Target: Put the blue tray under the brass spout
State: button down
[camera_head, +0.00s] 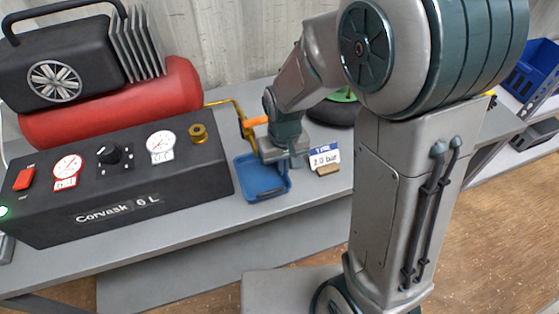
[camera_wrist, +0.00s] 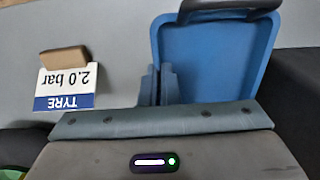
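The blue tray (camera_head: 263,178) lies on the grey bench, close to the right end of the black compressor panel. It also shows in the wrist view (camera_wrist: 212,60), with a dark grey bar across its top edge there. My gripper (camera_wrist: 160,86) is at the tray's side wall, on the side towards the price-like sign. Its two fingers sit close together with the wall between them, and seem shut on it. A brass-yellow pipe (camera_head: 238,108), apparently the spout, runs from the red tank and bends down behind the tray; my arm partly hides its lower end. An orange handle (camera_head: 255,122) is beside it.
The black panel (camera_head: 120,185) bounds the tray's left. A dark wheel (camera_head: 335,110) lies behind. The bench front is clear.

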jog(key=shift+w+a+f, duration=0.15)
jog(key=shift+w+f, duration=0.05)
jog(key=shift+w, duration=0.35)
jog(key=shift+w+a+f, duration=0.15)
jog(key=shift+w+f, duration=0.05)
jog(key=shift+w, duration=0.35)
jog(key=shift+f, duration=0.35)
jog(key=shift+f, duration=0.1)
jog(key=shift+s+f, duration=0.1)
jog(key=shift+f, duration=0.05)
jog(key=c, duration=1.7)
grip_release()
